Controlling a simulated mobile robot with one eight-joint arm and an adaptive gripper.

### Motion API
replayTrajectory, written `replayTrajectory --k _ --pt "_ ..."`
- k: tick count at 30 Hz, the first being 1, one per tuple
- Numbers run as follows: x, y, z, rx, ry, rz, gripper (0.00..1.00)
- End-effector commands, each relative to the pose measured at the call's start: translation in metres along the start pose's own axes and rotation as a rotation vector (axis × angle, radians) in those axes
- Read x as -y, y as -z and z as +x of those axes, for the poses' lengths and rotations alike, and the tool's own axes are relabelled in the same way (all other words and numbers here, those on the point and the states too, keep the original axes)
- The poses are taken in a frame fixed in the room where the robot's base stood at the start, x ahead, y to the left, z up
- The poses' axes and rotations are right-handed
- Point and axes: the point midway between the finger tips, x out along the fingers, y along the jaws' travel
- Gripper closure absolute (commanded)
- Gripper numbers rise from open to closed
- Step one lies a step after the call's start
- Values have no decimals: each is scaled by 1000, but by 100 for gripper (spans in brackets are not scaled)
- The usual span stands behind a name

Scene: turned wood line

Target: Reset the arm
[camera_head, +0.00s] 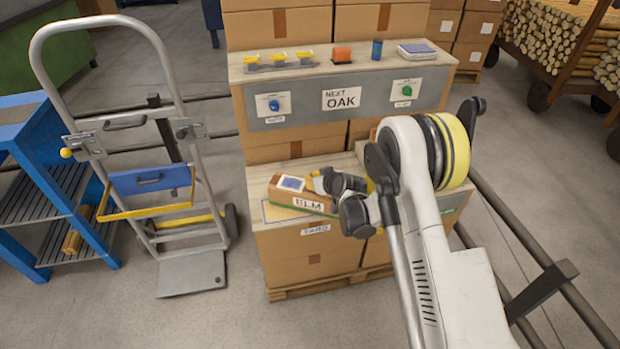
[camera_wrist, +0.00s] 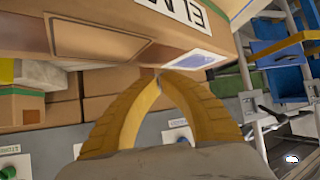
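My gripper (camera_wrist: 160,82) shows in the wrist view with its two yellow-brown fingers curving together, their tips meeting with no clear gap. Nothing shows between them. A brown carton labelled ELM (camera_wrist: 120,45) is just beyond the tips; whether they touch it is unclear. In the head view the ELM carton (camera_head: 301,199) lies on the lower stack top, partly over a blue outlined rectangle, with a white and blue label on top. My arm reaches down from the right, and my gripper (camera_head: 314,178) is at the carton's far side, its fingers mostly hidden.
A hand truck (camera_head: 150,180) and blue rack (camera_head: 45,165) stand left. Rails run at right.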

Motion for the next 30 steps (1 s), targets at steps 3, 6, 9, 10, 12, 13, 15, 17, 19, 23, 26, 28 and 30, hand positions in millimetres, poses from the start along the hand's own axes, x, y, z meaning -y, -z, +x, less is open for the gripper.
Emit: replayTrajectory --k 3,6,9,10,12,13,15,17,19,23,26,28,30 --pt "-1 -1 -28 0 -1 2 100" --pt "-1 -3 -51 0 -2 2 100" --pt "-1 -4 -70 1 -1 1 100" --pt "-1 -4 -75 1 -1 1 100" --pt "-1 -5 -84 2 0 1 100" --pt "-1 -5 -87 2 0 1 100" --pt "-1 -6 -92 2 0 1 100" --pt "-1 -6 -95 2 0 0 100" --pt "-1 -6 -96 2 0 0 100" --pt "-2 1 -104 8 -4 6 100" --pt "-7 17 -126 26 -17 21 100" --pt "-12 32 -151 48 -32 39 100" --pt "-16 46 -182 73 -51 61 100"
